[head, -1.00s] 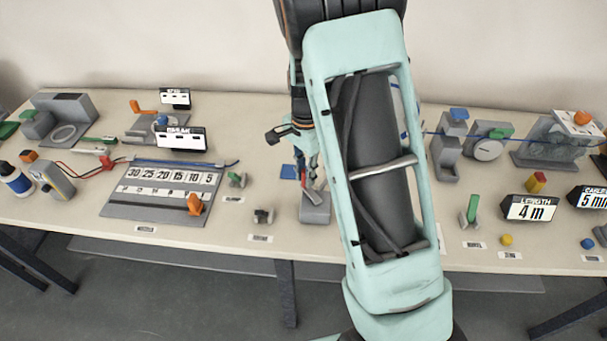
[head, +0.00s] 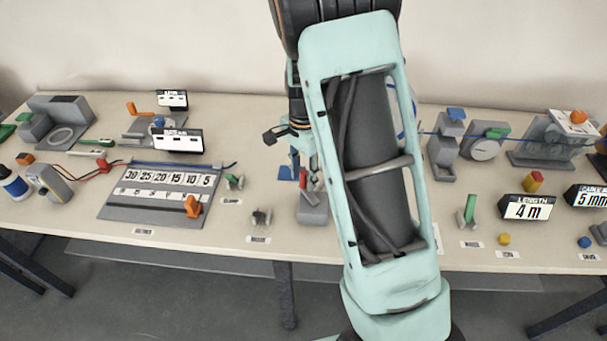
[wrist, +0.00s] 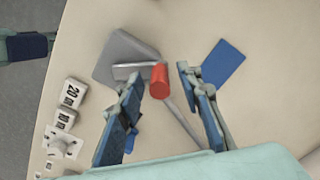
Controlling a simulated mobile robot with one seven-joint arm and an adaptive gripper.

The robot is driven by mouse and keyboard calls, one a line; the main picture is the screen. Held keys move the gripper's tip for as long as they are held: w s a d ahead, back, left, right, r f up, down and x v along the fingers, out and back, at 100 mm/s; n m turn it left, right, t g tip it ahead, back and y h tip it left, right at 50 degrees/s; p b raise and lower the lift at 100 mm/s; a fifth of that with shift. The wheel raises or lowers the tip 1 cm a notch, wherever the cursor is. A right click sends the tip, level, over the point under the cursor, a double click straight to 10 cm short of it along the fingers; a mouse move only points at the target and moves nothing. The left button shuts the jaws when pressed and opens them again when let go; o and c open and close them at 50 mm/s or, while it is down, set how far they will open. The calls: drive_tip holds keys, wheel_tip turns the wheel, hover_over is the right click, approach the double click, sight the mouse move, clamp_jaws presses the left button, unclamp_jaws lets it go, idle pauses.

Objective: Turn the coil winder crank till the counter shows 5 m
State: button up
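The LENGTH counter (head: 529,207) reads 4 m at the right of the table in the head view. A red cylindrical handle (wrist: 159,80) with a metal bar stands by a grey base (wrist: 118,55) in the wrist view; I take it for the crank. In the head view the red handle (head: 303,181) and grey base (head: 312,212) are just left of my arm. My gripper (wrist: 159,72) is open, its blue-padded fingers on either side of the red handle with gaps showing. My arm hides much of the winder area in the head view.
A blue plate (wrist: 223,64) lies right of the handle. A number board (head: 150,212) with an orange slider is left of my arm; a CABLE display reading 5 mm (head: 590,198) is far right.

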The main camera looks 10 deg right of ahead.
wheel_tip(320, 180, up, 12)
idle(0.4)
idle(1.9)
drive_tip(key=n, duration=0.3)
drive_tip(key=a+f+n+b, duration=0.1)
drive_tip(key=shift+w+g+h, duration=0.15)
drive_tip(key=shift+g+h, duration=0.15)
drive_tip(key=shift+g, duration=0.1)
drive_tip(key=f+n+h+b, duration=0.1)
drive_tip(key=f+n, duration=0.2)
drive_tip(key=n, duration=0.3)
drive_tip(key=f+n+g+h+b, duration=0.1)
drive_tip(key=f+n, duration=0.3)
drive_tip(key=n, duration=0.2)
drive_tip(key=d+f+n+g+h+b, duration=0.1)
drive_tip(key=f+n, duration=0.3)
drive_tip(key=n, duration=0.2)
drive_tip(key=shift+s+f+n, duration=0.15)
drive_tip(key=shift+s+n, duration=0.05)
drive_tip(key=shift+n, duration=0.1)
clamp_jaws()
